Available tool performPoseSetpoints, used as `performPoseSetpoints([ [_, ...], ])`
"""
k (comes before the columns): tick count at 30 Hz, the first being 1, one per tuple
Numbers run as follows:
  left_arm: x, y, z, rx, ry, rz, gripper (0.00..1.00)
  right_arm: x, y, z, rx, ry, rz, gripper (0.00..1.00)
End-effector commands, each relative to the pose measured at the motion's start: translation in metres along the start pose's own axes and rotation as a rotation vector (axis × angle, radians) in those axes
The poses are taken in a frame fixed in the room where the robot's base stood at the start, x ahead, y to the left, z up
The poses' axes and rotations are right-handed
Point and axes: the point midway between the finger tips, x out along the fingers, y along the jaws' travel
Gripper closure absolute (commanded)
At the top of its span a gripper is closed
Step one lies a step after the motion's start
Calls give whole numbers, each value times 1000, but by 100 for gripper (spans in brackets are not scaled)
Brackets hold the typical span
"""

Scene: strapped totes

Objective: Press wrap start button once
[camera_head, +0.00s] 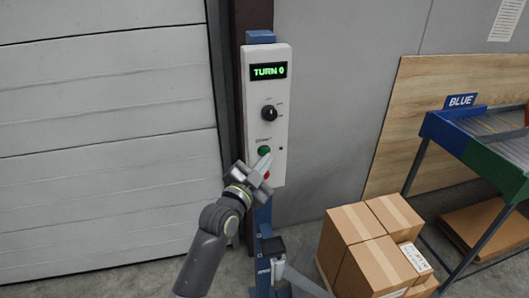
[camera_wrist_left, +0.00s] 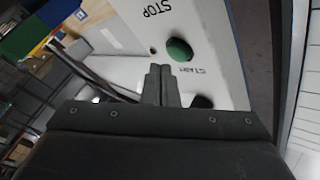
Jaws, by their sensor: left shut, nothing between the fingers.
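A white control panel (camera_head: 281,135) on a blue post carries a green button (camera_head: 264,150), labelled START above it. A red button (camera_head: 267,175) sits below, partly hidden by the gripper. My left gripper (camera_head: 266,160) is shut and empty, its tips at the panel just below the green button. In the left wrist view the closed fingertips (camera_wrist_left: 160,70) appear beside the green button (camera_wrist_left: 179,50); I cannot tell whether they touch the panel. My right gripper is not in view.
The panel also has a black knob (camera_head: 269,113) and a green-lit display (camera_head: 269,71) reading "TURN 0". Stacked cardboard boxes (camera_head: 358,222) stand at lower right. A rack with a BLUE sign (camera_head: 461,101) is at far right. A white shutter door (camera_head: 105,120) fills the left.

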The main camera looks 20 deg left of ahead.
Motion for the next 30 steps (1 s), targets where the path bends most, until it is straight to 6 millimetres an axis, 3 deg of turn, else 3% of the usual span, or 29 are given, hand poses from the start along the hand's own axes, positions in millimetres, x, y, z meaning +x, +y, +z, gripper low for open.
performPoseSetpoints([
  [30,6,-4,4,0,0,0,100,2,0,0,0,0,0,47],
])
